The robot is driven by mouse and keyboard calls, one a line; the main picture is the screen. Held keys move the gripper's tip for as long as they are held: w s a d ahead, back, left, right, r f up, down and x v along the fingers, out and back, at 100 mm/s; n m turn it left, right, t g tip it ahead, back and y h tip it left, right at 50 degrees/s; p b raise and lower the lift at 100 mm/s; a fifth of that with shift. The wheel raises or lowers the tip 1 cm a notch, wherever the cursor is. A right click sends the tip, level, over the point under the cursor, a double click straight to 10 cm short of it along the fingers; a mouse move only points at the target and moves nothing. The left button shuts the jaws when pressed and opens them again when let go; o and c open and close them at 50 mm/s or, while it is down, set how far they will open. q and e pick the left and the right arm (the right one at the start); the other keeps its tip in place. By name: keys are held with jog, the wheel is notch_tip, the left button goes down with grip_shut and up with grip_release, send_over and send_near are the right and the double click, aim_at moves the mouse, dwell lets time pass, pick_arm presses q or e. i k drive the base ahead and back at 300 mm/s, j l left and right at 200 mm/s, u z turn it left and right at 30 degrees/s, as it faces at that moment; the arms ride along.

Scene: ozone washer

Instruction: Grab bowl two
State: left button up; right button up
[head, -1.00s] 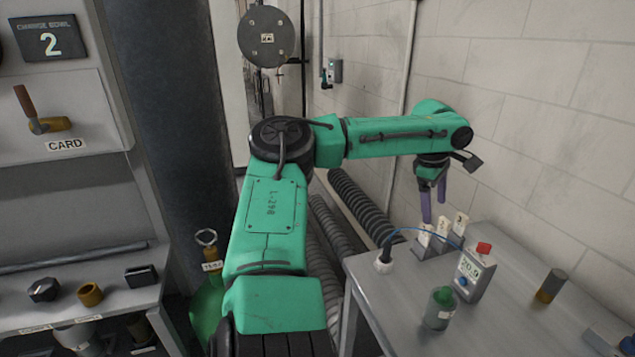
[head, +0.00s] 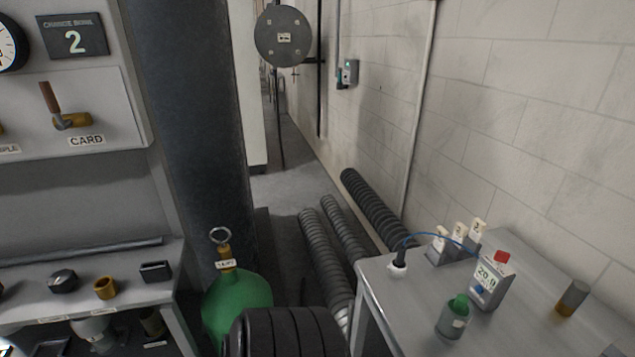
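I cannot pick out bowl two with certainty. A pale, rounded, bowl-like object (head: 92,330) sits under the shelf at the lower left, partly cut by the shelf edge and picture edge. Neither of my grippers is in view. Only a black ribbed part of my own arm shows at the bottom middle.
A shelf (head: 130,293) on the left holds a black knob, a brass ring and a dark block. A green cylinder (head: 238,290) stands beside it. A metal table (head: 400,310) with a bottle and small instruments stands right. Ribbed hoses (head: 325,250) lie between.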

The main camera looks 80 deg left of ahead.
aim_at(450, 327)
jog(key=u, duration=1.25)
jog(key=k+j+z, duration=0.15)
jog(key=z, duration=0.25)
jog(key=k+j+z, duration=0.1)
jog(key=z, duration=0.35)
jog(key=k+z, duration=0.15)
jog(key=z, duration=0.25)
